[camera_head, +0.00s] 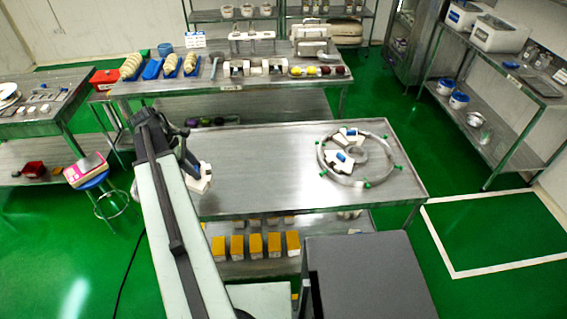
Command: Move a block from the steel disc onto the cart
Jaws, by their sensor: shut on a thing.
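My gripper (199,173) is at the left part of the central steel table (270,185), partly hidden by my arm. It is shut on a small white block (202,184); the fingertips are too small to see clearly. I cannot tell whether the block touches the tabletop. A grey ring with green clips (322,171) lies at the right of this table. Inside it are several white blocks (347,134) and a blue piece (342,156). A separate steel disc and a cart cannot be told apart surely here; the ring and the central table are the nearest matches.
Yellow boxes (255,246) stand on the table's lower shelf. A back bench (230,87) holds trays and machine parts. The tabletop between my gripper and the ring is clear.

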